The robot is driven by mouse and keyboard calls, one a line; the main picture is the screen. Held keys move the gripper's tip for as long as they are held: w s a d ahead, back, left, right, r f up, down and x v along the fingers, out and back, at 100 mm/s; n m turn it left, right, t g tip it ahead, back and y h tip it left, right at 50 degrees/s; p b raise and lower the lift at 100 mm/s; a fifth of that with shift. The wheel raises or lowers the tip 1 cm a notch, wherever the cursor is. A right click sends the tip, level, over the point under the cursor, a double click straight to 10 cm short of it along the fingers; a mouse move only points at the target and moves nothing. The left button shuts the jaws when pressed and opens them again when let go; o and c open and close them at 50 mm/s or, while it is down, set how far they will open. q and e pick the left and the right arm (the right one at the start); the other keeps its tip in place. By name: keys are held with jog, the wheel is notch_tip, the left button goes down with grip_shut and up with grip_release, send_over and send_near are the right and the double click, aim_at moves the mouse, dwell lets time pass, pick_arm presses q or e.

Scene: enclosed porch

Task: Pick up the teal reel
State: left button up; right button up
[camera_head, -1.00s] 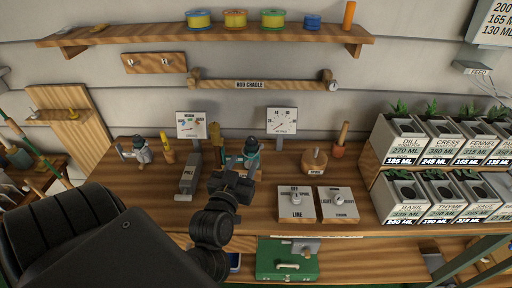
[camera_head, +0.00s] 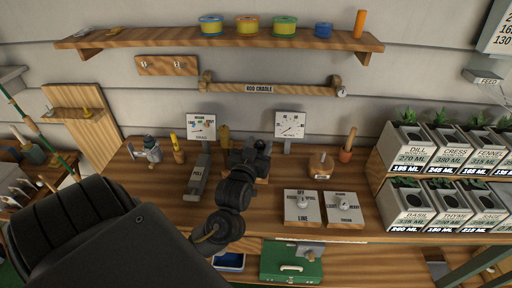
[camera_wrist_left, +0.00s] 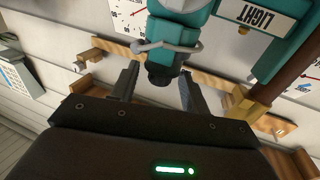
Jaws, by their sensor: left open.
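The teal reel (camera_wrist_left: 180,20) fills the top of the left wrist view, with a silver wire arm and a dark round end. A teal part with a "LIGHT" label (camera_wrist_left: 264,17) shows to its right. My left gripper (camera_wrist_left: 158,75) is open, its two fingers on either side of the dark end; I cannot tell whether they touch it. In the head view my left gripper (camera_head: 254,150) is over the workbench and hides the reel behind it. My right gripper is not in view.
A grey "PULL" block (camera_head: 196,180), LINE switch box (camera_head: 302,206), second switch box (camera_head: 343,208) and wooden knob block (camera_head: 321,165) are near the gripper. Planter boxes (camera_head: 410,205) fill the right.

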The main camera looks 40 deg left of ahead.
pick_arm(q)
jog(key=shift+w+a, duration=0.35)
jog(key=shift+w, duration=0.3)
jog(key=shift+s+d, duration=0.1)
jog(key=shift+d, duration=0.05)
jog(key=shift+c, duration=0.6)
grip_shut()
